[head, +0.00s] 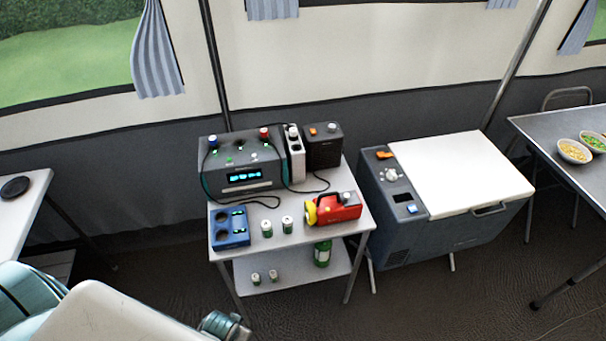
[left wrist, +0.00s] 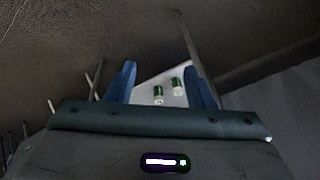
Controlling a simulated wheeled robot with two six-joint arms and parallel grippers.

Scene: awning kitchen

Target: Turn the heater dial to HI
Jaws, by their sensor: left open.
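No label reading HI is legible, and I cannot tell for sure which unit is the heater. A small dark box (head: 323,152) with an orange switch and a pale knob (head: 332,128) on top stands at the back right of the small table. The grey cool-box-like unit (head: 400,225) to its right has a pale round dial (head: 391,175) on its control panel, below an orange switch. My left gripper (left wrist: 162,78) shows in the left wrist view with its blue fingers apart and nothing between them touching. My right gripper is not in view.
The small table (head: 345,225) also holds a grey power unit (head: 240,178) with cables, a blue charger (head: 230,238), a red-and-yellow lamp (head: 335,208) and green-white cells (head: 287,225). Its lower shelf (head: 300,277) holds two cells and a green bottle (head: 322,253).

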